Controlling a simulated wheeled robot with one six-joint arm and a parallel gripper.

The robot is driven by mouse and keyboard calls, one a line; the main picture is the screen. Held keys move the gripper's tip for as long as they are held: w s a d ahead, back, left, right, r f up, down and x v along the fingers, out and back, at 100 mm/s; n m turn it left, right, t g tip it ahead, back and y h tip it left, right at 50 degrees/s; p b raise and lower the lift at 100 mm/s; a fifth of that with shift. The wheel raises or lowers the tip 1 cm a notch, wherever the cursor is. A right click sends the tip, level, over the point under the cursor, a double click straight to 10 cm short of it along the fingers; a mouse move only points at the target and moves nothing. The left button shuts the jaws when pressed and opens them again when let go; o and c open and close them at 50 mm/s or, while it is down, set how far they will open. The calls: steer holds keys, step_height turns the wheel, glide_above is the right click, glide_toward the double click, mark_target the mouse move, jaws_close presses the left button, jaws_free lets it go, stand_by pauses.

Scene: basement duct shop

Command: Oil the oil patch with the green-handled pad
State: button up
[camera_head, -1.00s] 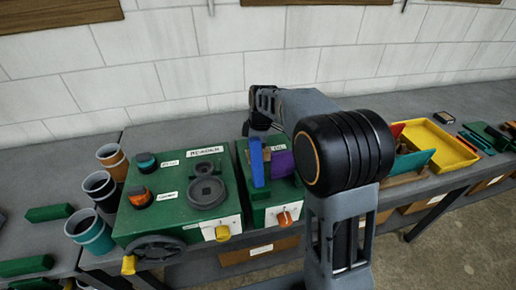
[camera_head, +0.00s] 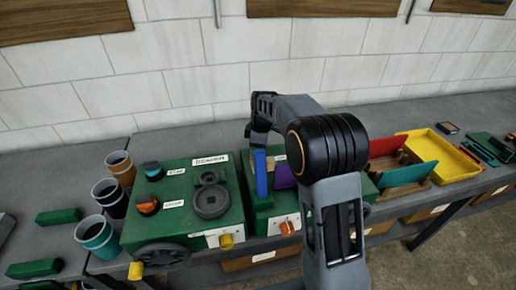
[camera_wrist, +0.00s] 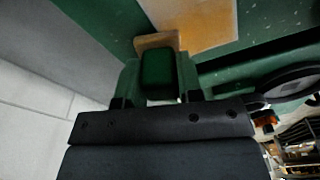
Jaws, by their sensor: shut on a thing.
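In the wrist view my gripper (camera_wrist: 157,88) is shut on a green handle block (camera_wrist: 157,72). A tan pad (camera_wrist: 157,41) shows at the far end of the handle. The pad overlaps the edge of a yellow-orange patch (camera_wrist: 208,20) on a green surface, which looks like the oil patch. I cannot tell whether the pad touches it. In the head view my forearm reaches over the small green box (camera_head: 259,226); the held pad and the patch cannot be made out there.
A blue panel (camera_head: 261,175) and a purple panel (camera_head: 285,177) stand on the small box. A larger green machine (camera_head: 190,195) with knobs and a handwheel is to its left, beside several cups (camera_head: 98,234). A yellow tray (camera_head: 445,155) is at the right.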

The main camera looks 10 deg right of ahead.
steer(key=shift+r+p, duration=2.25)
steer(key=shift+r, duration=0.75)
steer(key=shift+r, duration=0.1)
steer(key=shift+r+p, duration=1.1)
steer(key=shift+r, duration=0.3)
